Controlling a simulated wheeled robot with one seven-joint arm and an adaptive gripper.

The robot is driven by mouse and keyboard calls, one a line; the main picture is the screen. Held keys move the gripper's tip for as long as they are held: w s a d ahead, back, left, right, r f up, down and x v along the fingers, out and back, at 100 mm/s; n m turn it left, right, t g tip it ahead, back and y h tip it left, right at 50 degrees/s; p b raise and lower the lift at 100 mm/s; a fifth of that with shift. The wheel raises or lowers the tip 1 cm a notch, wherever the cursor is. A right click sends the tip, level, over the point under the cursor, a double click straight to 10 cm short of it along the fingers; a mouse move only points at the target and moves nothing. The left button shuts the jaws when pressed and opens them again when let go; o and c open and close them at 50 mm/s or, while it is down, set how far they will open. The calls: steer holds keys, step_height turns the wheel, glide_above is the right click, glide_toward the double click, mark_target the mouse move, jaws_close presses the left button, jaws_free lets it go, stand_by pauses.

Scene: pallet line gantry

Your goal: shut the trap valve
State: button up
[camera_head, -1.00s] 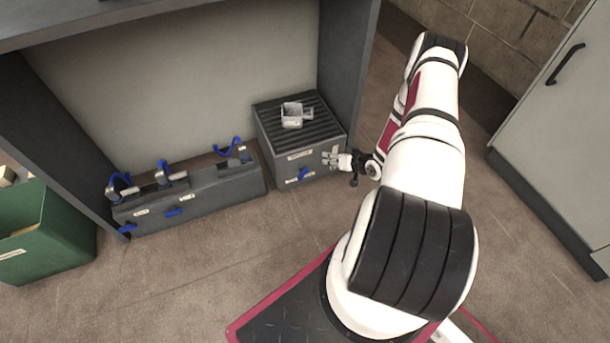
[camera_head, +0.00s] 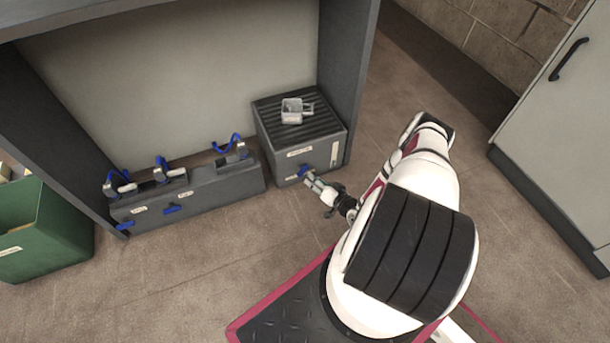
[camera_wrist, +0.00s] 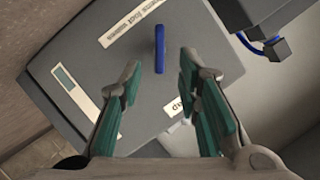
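A dark grey box (camera_head: 318,163) with a ribbed top stands at the right inside the bay. A blue valve handle (camera_wrist: 160,48) sticks out of its front face; it also shows in the head view (camera_head: 303,170), partly covered by the fingers. I cannot read for sure which label names the trap valve. My gripper (camera_wrist: 160,72) is open and empty, with its green-padded fingers just short of the handle. The handle lies between the lines of the two fingers, apart from both. In the head view my gripper (camera_head: 310,178) is at the box front.
A small grey metal cup (camera_head: 292,110) sits on the box top. Left of the box is a long grey manifold (camera_head: 205,192) with several blue handles and hooks. A green bin (camera_head: 45,235) is at far left. A bay post (camera_head: 350,75) stands right of the box.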

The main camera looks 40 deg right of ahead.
mark_target(305, 172)
steer(key=b+x, duration=0.2)
steer(key=x, duration=0.5)
steer(key=shift+w, duration=0.2)
jaws_close()
